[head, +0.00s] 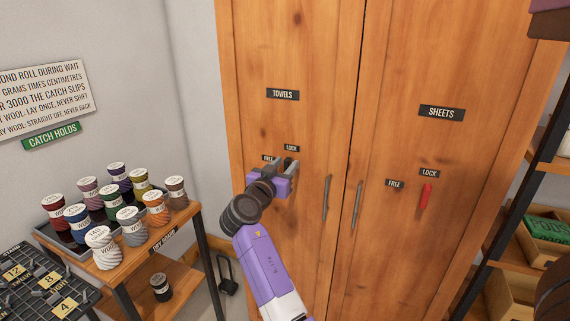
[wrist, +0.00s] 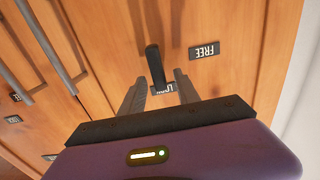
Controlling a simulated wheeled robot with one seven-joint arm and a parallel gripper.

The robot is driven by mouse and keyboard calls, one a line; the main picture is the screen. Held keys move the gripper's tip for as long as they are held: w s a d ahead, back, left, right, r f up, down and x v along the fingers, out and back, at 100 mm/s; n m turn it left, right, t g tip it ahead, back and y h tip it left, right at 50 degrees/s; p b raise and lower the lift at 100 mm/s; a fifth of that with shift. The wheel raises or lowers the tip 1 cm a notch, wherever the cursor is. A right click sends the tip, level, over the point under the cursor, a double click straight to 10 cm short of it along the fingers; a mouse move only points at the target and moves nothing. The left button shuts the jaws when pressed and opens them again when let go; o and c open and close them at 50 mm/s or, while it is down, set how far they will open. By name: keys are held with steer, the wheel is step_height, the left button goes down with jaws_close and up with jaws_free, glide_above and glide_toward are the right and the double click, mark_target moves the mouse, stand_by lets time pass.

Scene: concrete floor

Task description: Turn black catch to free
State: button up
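The black catch (wrist: 155,65) is on the left wardrobe door, under the TOWELS sign (head: 283,94). In the wrist view, which is upside down, its end lies over the LOCK label (wrist: 169,87) and points away from the FREE label (wrist: 204,50). The LOCK label (head: 292,148) and the partly covered FREE label (head: 268,158) also show in the head view. My gripper (head: 284,165) is at the door, open, with one finger on each side of the catch. In the wrist view the fingers (wrist: 160,80) stand apart from it. The gripper mostly hides the catch in the head view.
A red catch (head: 426,195) points to LOCK on the right door under SHEETS (head: 441,113). Long door handles (head: 326,198) stand right of my gripper.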

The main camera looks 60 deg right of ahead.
steer(key=shift+d, duration=0.1)
jaws_close()
steer(key=shift+n, duration=0.4)
steer(key=n, duration=0.2)
steer(key=w+n, duration=0.1)
steer(key=n, duration=0.5)
steer(key=shift+w+f, duration=0.15)
steer(key=shift+f, duration=0.1)
steer(key=shift+w+f+n+p, duration=0.1)
steer(key=shift+f+n+p, duration=0.3)
steer(key=shift+n, duration=1.15)
steer(key=shift+w+f+n+p, duration=0.1)
steer(key=shift+n+p, duration=0.55)
steer(key=shift+n, duration=0.85)
steer(key=shift+w+f+n+p, duration=0.15)
steer(key=shift+n+p, duration=0.35)
steer(key=shift+n, duration=1.05)
steer(key=shift+f, duration=0.1)
